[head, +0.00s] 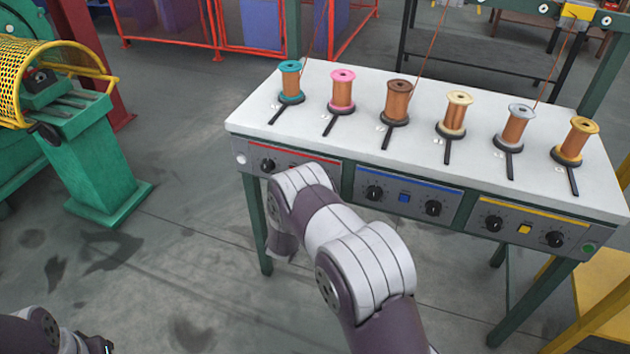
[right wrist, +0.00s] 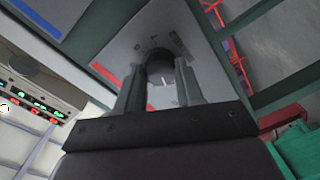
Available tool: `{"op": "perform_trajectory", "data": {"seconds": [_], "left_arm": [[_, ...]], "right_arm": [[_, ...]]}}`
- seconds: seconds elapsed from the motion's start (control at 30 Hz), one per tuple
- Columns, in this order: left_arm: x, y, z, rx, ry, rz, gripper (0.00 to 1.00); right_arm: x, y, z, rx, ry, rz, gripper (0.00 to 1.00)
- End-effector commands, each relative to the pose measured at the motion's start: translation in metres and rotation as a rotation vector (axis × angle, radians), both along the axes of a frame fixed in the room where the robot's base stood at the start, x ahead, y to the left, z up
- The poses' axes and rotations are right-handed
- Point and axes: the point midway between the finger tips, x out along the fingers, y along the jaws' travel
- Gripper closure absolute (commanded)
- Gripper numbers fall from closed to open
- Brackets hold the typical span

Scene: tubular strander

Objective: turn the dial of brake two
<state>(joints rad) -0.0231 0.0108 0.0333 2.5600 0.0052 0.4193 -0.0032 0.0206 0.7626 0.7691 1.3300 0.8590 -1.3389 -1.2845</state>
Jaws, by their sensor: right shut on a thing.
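A white-topped bench carries a row of control panels on its front, two black dials to each panel. The red-striped panel (head: 298,160) is at the left. Its left dial (head: 267,165) is visible, while the place of its right dial is hidden behind my right arm in the head view. In the right wrist view my right gripper (right wrist: 164,78) is shut on a dark round dial (right wrist: 160,62) with a white mark, on a grey panel with a red stripe (right wrist: 106,74). My left arm shows only at the lower left corner, its dark end (head: 95,345) cut off by the edge.
Several copper wire spools, such as the pink one (head: 342,90), stand on the bench top (head: 270,122). The blue (head: 409,190) and yellow (head: 530,222) panels continue to the right. A green machine (head: 98,165) with a yellow guard stands left. Floor between is clear.

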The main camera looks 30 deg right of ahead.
Motion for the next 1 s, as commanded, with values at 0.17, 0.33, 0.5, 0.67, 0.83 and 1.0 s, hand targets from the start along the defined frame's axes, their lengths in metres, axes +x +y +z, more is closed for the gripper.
{"op": "perform_trajectory", "data": {"seconds": [0.17, 0.33, 0.5, 0.67, 0.83, 1.0], "left_arm": [[0.0000, 0.0000, 0.0066, 0.000, 0.000, 0.000, 0.57], [0.0000, 0.0000, 0.0087, 0.000, 0.000, 0.000, 0.57], [0.0000, 0.0000, 0.0092, 0.000, 0.000, 0.000, 0.57], [0.0000, 0.0000, 0.0091, 0.000, 0.000, 0.000, 0.57], [0.0000, 0.0000, 0.0090, 0.000, 0.000, 0.000, 0.57], [0.0000, 0.0000, 0.0091, 0.000, 0.000, 0.000, 0.57]], "right_arm": [[-0.0003, 0.0004, 0.0001, -0.046, 0.058, 0.001, 0.94], [-0.0002, 0.0005, -0.0005, -0.072, 0.087, 0.001, 0.94], [-0.0001, 0.0005, -0.0010, -0.081, 0.098, 0.001, 0.94], [-0.0001, 0.0005, -0.0012, -0.082, 0.099, 0.001, 0.94], [-0.0002, 0.0006, -0.0012, -0.082, 0.099, 0.001, 0.94], [-0.0001, 0.0004, -0.0009, -0.081, 0.098, 0.001, 0.38]]}}
